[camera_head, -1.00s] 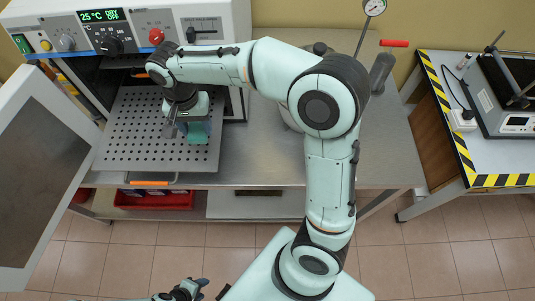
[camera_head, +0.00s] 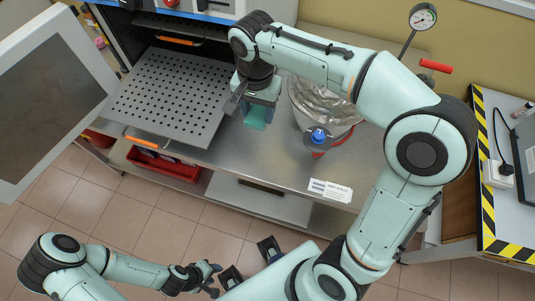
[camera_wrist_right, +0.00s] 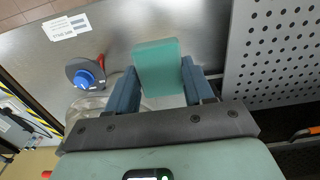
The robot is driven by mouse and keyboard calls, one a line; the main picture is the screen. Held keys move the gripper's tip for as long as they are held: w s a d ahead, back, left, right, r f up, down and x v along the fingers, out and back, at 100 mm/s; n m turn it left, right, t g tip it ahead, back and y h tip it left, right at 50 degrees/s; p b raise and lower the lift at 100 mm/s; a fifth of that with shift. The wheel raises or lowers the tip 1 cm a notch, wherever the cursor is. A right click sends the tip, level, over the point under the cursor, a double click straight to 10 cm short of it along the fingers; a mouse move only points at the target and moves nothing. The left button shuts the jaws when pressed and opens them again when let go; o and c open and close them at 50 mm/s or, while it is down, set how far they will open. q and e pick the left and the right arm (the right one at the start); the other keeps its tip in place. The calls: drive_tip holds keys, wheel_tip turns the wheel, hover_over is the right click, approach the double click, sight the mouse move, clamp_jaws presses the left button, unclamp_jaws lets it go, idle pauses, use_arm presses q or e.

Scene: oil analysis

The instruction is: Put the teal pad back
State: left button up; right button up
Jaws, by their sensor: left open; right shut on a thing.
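The teal pad (camera_head: 256,117) is held in my right gripper (camera_head: 259,100), over the steel bench (camera_head: 230,165) just right of the perforated shelf (camera_head: 172,95). In the right wrist view the pad (camera_wrist_right: 158,60) sits between both fingers of the right gripper (camera_wrist_right: 157,84), partly hidden by them, with bare bench behind it. The height of the pad over the bench is hard to tell. My left gripper (camera_head: 214,279) is open and empty, low in the head view, in front of the bench.
The oven door (camera_head: 48,90) stands open at left, with the shelf pulled out. A label (camera_head: 330,190) lies by the bench's front edge. A red bin (camera_head: 165,163) is below.

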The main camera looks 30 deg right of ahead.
drive_tip(key=b, duration=0.2)
hover_over(260, 155)
wheel_tip(260, 155, down, 15)
drive_tip(key=shift+f, duration=2.4)
use_arm(q)
drive_tip(key=f, duration=0.1)
drive_tip(key=s+f, duration=0.1)
drive_tip(key=f, duration=0.1)
drive_tip(key=shift+s, duration=0.15)
drive_tip(key=shift+b, duration=0.3)
use_arm(e)
drive_tip(key=o, duration=0.6)
drive_tip(key=shift+f, duration=0.2)
drive_tip(key=o, duration=0.4)
drive_tip(key=shift+r, duration=0.1)
use_arm(q)
drive_tip(key=shift+f, duration=0.15)
use_arm(e)
drive_tip(key=shift+r, duration=0.1)
